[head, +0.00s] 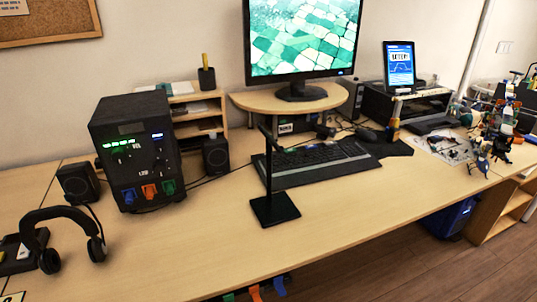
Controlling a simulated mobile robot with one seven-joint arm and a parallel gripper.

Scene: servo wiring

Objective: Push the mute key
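I cannot make out a key marked mute. A black keyboard (313,163) lies on the desk in front of the monitor, with its keys too small to read. A black stand (275,209) with a thin upright post stands in front of it and covers part of its left end. At the far left, a small black device (18,253) lies by the black headphones (97,249), partly cut off by the picture's edge; its markings are not readable. My gripper does not show in the head view.
A black box with lit displays (122,140) stands left of centre between speakers. A monitor (306,35) stands on a round riser (250,102). A tablet (399,64) and cluttered tools are at the right. The front middle desktop (190,245) is clear. Coloured parts (255,293) show below the front edge.

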